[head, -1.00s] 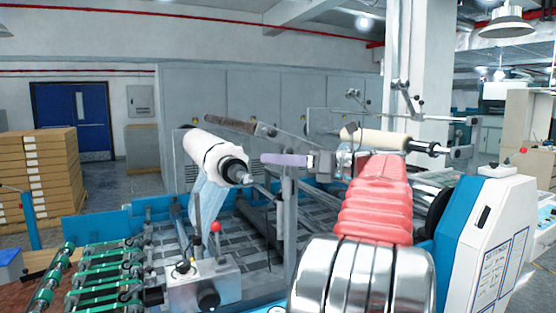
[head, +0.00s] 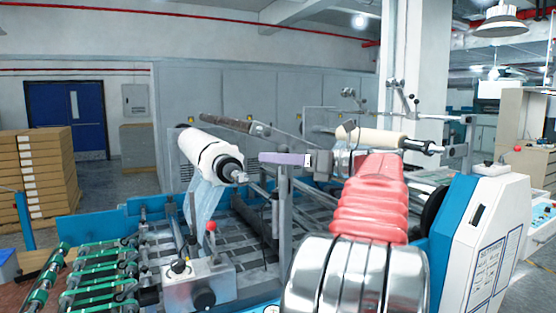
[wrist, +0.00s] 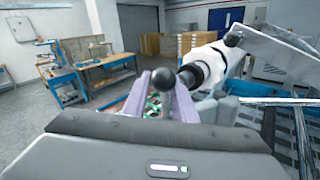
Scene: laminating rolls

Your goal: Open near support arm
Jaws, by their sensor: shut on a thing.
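My gripper (head: 285,158) shows lavender fingers in the head view, at the top of an upright grey post (head: 282,215). In the wrist view my gripper (wrist: 163,92) is shut on a black ball knob (wrist: 165,78), which sits between the fingertips. The knob's link to the near support arm is hidden behind the fingers. The white film roll (head: 205,150) lies just left of my gripper, with its black core and shaft end pointing toward me. It also shows in the wrist view (wrist: 213,60), right of the knob.
A beige roll (head: 372,137) sits behind my red-sleeved arm. A control box (head: 200,283) with a red ball lever and green-belted rollers (head: 100,275) stand at the front left. A white and blue machine housing (head: 480,240) stands close on the right. Stacked boxes (head: 35,170) are at far left.

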